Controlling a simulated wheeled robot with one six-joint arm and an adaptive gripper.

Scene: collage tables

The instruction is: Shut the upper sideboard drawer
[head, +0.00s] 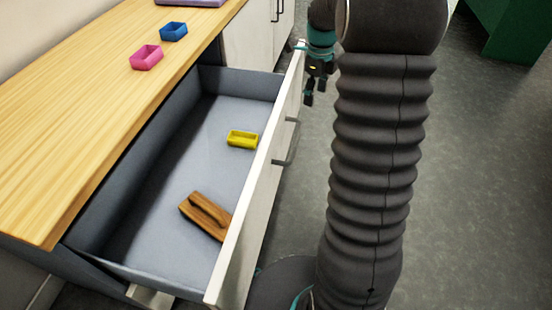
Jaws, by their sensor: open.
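The upper sideboard drawer (196,138) is pulled far out from under the wooden top of the sideboard (70,130). Its white front (249,215) faces right and carries a dark bar handle (292,143). My gripper (315,95) is open and empty. It hangs just outside the drawer front, near its far end, fingers pointing down. I cannot tell whether it touches the front.
A pink tray (146,57) and a blue tray (173,31) stand on the sideboard top, with a purple object (190,2) behind. A white cabinet section (250,40) lies beyond the drawer. Grey floor (470,170) is clear at right. A green object (515,30) stands far right.

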